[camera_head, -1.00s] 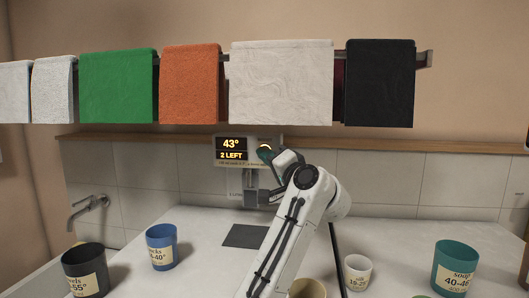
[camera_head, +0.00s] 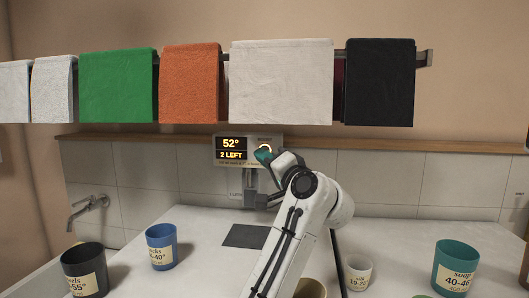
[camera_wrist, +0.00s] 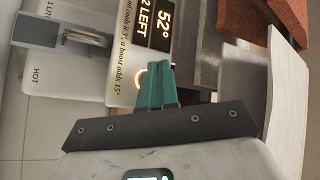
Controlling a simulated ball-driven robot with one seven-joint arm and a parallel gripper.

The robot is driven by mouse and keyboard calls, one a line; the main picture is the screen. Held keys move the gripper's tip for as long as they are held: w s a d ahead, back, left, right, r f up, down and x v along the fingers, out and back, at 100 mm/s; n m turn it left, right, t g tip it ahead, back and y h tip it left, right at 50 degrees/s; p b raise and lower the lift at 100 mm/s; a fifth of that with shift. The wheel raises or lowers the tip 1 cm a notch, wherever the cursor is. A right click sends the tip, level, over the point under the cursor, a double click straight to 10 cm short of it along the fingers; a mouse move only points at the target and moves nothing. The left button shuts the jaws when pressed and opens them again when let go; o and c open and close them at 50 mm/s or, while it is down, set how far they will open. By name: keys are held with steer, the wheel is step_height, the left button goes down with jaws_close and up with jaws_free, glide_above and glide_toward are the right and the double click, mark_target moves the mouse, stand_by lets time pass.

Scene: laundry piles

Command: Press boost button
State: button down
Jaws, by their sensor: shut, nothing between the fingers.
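The boost button is a glowing ring (camera_head: 266,147) on the right of a wall-mounted control panel (camera_head: 221,162). The panel's screen (camera_head: 231,148) reads 52° and 2 LEFT. In the wrist view, the picture is turned sideways, and part of the glowing ring (camera_wrist: 139,79) shows beside my fingertips. The panel's small print there includes "boost adds 15°". My gripper (camera_head: 262,155), with teal fingers, is shut and empty, right in front of the button. The fingers (camera_wrist: 157,68) hide part of the ring. I cannot tell whether they touch it.
A metal PUSH lever (camera_wrist: 70,32) and a HOT label are on the dispenser below the panel. A dark square mat (camera_head: 245,236) lies on the counter. Labelled cups stand around, including blue (camera_head: 161,247) and teal (camera_head: 455,268). Towels hang from a rail above the panel.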

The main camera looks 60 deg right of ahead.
steer(key=shift+s+a, duration=0.3)
steer(key=shift+a, duration=0.6)
steer(key=shift+s+a, duration=0.3)
steer(key=shift+a, duration=0.55)
steer(key=shift+s, duration=0.1)
